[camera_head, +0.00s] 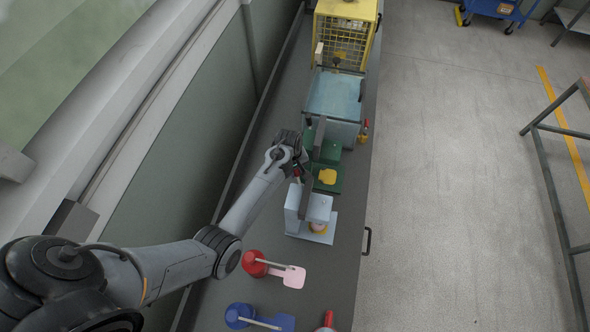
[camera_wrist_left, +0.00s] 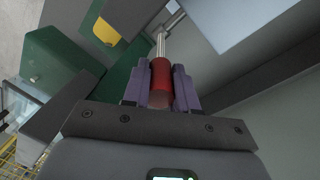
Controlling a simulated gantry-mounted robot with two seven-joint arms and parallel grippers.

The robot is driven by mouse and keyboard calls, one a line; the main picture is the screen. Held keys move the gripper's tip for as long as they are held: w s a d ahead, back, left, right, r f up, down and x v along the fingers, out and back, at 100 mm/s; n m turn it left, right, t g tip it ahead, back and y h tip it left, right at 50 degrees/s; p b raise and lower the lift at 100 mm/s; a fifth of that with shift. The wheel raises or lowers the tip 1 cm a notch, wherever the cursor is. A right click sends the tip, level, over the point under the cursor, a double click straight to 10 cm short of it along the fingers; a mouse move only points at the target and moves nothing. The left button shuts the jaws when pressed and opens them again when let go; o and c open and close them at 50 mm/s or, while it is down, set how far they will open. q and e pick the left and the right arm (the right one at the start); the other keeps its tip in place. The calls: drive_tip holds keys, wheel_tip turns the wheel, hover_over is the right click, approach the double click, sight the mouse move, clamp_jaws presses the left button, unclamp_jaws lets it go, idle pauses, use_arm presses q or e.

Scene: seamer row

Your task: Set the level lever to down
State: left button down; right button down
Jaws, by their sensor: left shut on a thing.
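The lever has a red cylindrical grip (camera_wrist_left: 160,84) on a thin metal rod, seen in the left wrist view. The rod runs up from the grip toward a pale grey-blue machine body. My left gripper (camera_wrist_left: 161,73) has its two purple fingers on either side of the red grip and is shut on it. In the head view, my left gripper (camera_head: 297,172) is at the wall side of the pale machine (camera_head: 317,208) and the green machine, and the lever is mostly hidden there. My right gripper is not in view.
A green machine with a yellow part (camera_head: 327,176) stands just beyond. Farther along the bench are a light-blue open-topped box (camera_head: 335,96) and a yellow cage (camera_head: 344,38). Nearer are a red device (camera_head: 254,263) and a blue device (camera_head: 239,316).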

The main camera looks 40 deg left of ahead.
use_arm(q)
drive_tip(key=shift+w+d+r+g+y, duration=0.1)
drive_tip(key=shift+w+d+g+y, duration=0.2)
drive_tip(key=shift+d+y, duration=0.35)
drive_tip(key=shift+w+d+g+y, duration=0.2)
drive_tip(key=shift+w+d+y, duration=0.2)
drive_tip(key=shift+d+y, duration=0.25)
drive_tip(key=c, duration=0.9)
unclamp_jaws()
drive_tip(key=shift+s+d+r+b, duration=0.1)
drive_tip(key=shift+d+r+b, duration=0.2)
drive_tip(key=shift+r, duration=1.5)
drive_tip(key=shift+w+d+r+b, duration=0.1)
drive_tip(key=shift+d+r+b, duration=0.15)
drive_tip(key=shift+r, duration=1.5)
drive_tip(key=shift+s+d+r+b, duration=0.1)
drive_tip(key=shift+d+r+b, duration=0.2)
drive_tip(key=shift+r, duration=1.5)
